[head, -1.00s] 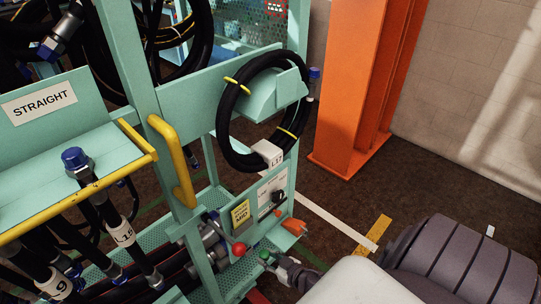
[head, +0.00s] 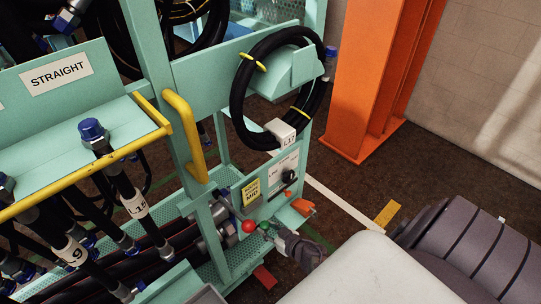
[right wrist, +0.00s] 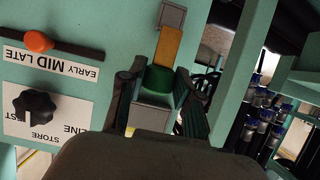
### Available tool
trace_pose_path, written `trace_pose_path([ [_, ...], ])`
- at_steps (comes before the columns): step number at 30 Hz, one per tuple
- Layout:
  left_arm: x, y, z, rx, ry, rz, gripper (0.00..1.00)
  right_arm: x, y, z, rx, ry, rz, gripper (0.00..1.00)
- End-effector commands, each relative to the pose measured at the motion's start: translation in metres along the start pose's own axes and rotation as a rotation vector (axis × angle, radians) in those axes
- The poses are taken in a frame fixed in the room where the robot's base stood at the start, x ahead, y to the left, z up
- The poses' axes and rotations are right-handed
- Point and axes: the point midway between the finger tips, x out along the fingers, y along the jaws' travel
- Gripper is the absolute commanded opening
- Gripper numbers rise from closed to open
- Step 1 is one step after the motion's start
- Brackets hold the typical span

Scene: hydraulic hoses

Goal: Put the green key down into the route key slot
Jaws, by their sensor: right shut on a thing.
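My right gripper (head: 268,230) is at the lower panel of the teal frame and is shut on the green key (head: 264,225). In the right wrist view, the key's green part (right wrist: 158,80) sits between the two fingers (right wrist: 158,95). A yellow-orange block (right wrist: 168,47) shows just beyond the green part; I cannot tell whether it belongs to the key. Grey surfaces lie around the fingertips. I cannot make out the route key slot for certain, nor whether the key touches it. My left gripper is out of view.
A red ball knob (head: 248,227) stands close left of my gripper. The panel carries a yellow MID card (head: 251,192), a black dial (right wrist: 36,105) and an orange slider knob (right wrist: 38,41). A coiled hose (head: 238,100) hangs above. An orange column (head: 375,80) stands behind right.

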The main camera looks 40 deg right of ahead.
Motion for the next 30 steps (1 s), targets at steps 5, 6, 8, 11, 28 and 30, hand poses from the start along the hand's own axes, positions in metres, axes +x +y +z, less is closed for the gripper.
trace_pose_path([
  [5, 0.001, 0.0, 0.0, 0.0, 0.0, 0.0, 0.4, 0.007, 0.0, -0.003, 0.0, 0.0, 0.0, 0.09],
  [6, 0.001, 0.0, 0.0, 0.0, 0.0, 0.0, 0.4, 0.008, 0.0, -0.003, 0.0, 0.0, 0.0, 0.09],
  [8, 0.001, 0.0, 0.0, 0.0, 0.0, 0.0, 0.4, 0.011, 0.0, -0.004, 0.0, 0.0, 0.0, 0.09],
  [11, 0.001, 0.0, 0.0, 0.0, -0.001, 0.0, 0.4, 0.015, 0.0, -0.006, 0.0, 0.001, 0.0, 0.09],
  [28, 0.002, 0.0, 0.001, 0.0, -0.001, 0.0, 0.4, 0.036, 0.0, -0.014, 0.0, 0.001, 0.0, 0.09],
  [30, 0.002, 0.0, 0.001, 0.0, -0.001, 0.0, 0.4, 0.038, 0.0, -0.015, 0.0, 0.001, 0.0, 0.09],
])
